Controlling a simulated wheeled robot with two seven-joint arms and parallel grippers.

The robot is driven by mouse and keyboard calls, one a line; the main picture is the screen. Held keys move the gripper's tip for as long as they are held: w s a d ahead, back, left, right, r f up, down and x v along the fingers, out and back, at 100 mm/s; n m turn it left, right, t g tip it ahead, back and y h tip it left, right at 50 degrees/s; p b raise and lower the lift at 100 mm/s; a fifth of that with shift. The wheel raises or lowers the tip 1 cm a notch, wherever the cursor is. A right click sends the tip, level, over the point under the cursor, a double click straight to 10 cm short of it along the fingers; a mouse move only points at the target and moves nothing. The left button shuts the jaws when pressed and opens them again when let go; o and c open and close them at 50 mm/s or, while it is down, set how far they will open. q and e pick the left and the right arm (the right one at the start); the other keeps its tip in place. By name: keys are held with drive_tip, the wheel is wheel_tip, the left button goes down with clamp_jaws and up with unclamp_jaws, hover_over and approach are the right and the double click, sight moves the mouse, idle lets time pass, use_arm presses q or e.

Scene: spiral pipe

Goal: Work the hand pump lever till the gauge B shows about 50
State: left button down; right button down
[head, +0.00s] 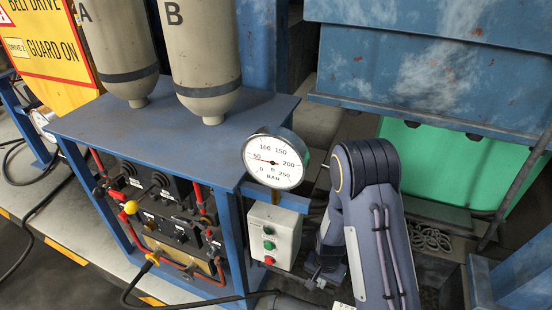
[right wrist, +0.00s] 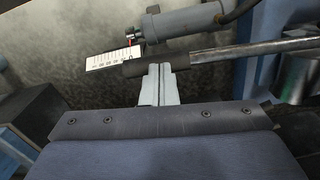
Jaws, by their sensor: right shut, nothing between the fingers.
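A round white gauge (head: 273,160) marked BAR stands at the blue cabinet's right corner, near the grey tank lettered B (head: 203,45). Its red needle points left, at about 50. In the right wrist view a lever rod (right wrist: 260,50) with a black grip (right wrist: 185,66) runs across below a grey cylinder (right wrist: 185,22). My right gripper (right wrist: 156,72) is shut and empty, its fingertips at the grip's near side; I cannot tell whether they touch. In the head view it (head: 324,277) is low beside my arm, partly hidden. My left gripper is out of view.
A white scale (right wrist: 114,59) with a red pointer lies beyond the grip. A control box (head: 274,235) with green and red buttons hangs below the gauge. The blue cabinet (head: 165,122) carries tanks A (head: 115,45) and B. A green tank (head: 445,165) stands behind my arm.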

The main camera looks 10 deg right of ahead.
drive_tip(key=shift+f, duration=0.15)
drive_tip(key=f+b, duration=0.2)
drive_tip(key=shift+w+a+f+b, duration=0.15)
drive_tip(key=shift+a+f+b, duration=0.05)
drive_tip(key=shift+f+b, duration=0.15)
wheel_tip(320, 180, up, 10)
drive_tip(key=p, duration=0.8)
drive_tip(key=shift+d+f, duration=0.1)
drive_tip(key=shift+f, duration=0.15)
drive_tip(key=shift+r, duration=0.25)
idle(1.2)
